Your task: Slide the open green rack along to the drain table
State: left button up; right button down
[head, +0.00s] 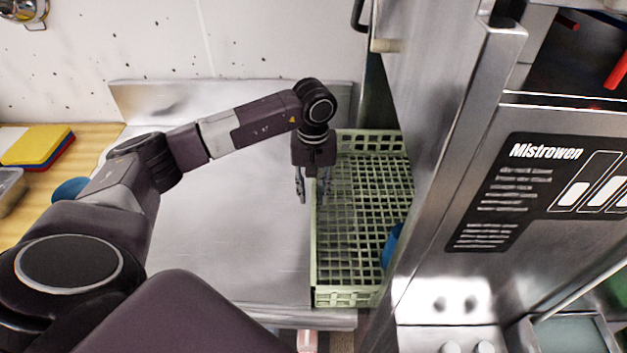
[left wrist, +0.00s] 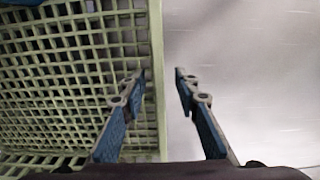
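The green open rack (head: 362,297) is a pale green plastic grid tray at the right end of the steel drain table (head: 220,220), its right side hidden behind the dishwasher's steel side. Something blue (head: 392,245) shows in it, partly hidden. My left gripper (head: 312,192) points down at the rack's left wall. In the left wrist view, the rack wall (left wrist: 157,100) runs between the two spread fingertips (left wrist: 160,74), one finger over the grid and one over bare steel. A gap shows on each side of the wall. My right gripper is out of view.
The steel dishwasher (head: 440,150) with a "Mistrowen" panel stands at right, close to the rack. Left of the rack the drain table is bare, under my left arm. A wooden counter (head: 35,185) with stacked coloured boards (head: 38,145) and a blue round item (head: 70,188) lie far left.

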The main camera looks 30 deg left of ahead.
pick_arm(q)
jog(key=shift+f, duration=0.1)
jog(key=shift+c, duration=0.4)
grip_shut()
